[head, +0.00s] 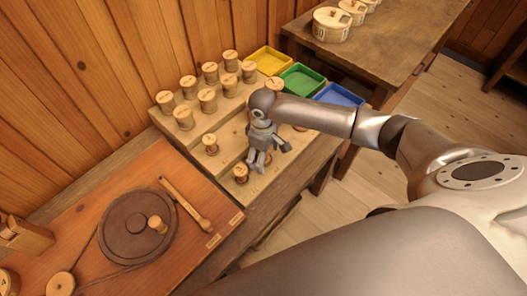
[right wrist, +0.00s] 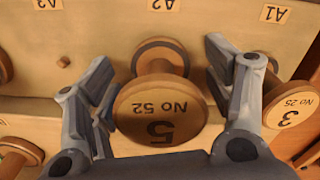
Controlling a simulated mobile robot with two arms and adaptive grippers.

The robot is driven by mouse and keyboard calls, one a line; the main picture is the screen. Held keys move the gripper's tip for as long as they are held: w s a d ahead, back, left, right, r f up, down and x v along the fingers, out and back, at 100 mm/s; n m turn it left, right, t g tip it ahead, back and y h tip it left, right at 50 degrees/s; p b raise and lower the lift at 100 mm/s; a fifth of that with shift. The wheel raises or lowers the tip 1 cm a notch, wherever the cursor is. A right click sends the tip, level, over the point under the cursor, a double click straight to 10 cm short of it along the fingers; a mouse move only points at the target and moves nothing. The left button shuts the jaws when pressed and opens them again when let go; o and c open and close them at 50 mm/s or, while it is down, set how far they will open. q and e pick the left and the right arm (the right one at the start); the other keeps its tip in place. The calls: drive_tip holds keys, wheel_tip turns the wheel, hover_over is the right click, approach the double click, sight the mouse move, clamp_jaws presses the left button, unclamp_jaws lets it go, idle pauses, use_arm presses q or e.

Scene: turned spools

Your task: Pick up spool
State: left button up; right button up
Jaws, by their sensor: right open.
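My right gripper (head: 262,160) hangs over the lower front step of the wooden spool rack (head: 236,129) in the head view. In the right wrist view my right gripper (right wrist: 160,72) is open, one finger on each side of a wooden spool marked "5 No 52" (right wrist: 160,108). Gaps show between the fingers and the spool. The spool sits in front of the label A2 (right wrist: 167,5). Another spool marked "3 No 25" (right wrist: 290,110) stands just right of the right finger. My left gripper is not in view.
More spools (head: 208,100) stand on the rack's back step. Yellow (head: 270,61), green (head: 302,80) and blue (head: 339,96) trays line its far end. A table with a dark disc (head: 138,226) and a wooden stick (head: 186,205) adjoins it at left.

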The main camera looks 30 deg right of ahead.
drive_tip(key=c, duration=1.1)
drive_tip(key=shift+r, duration=0.15)
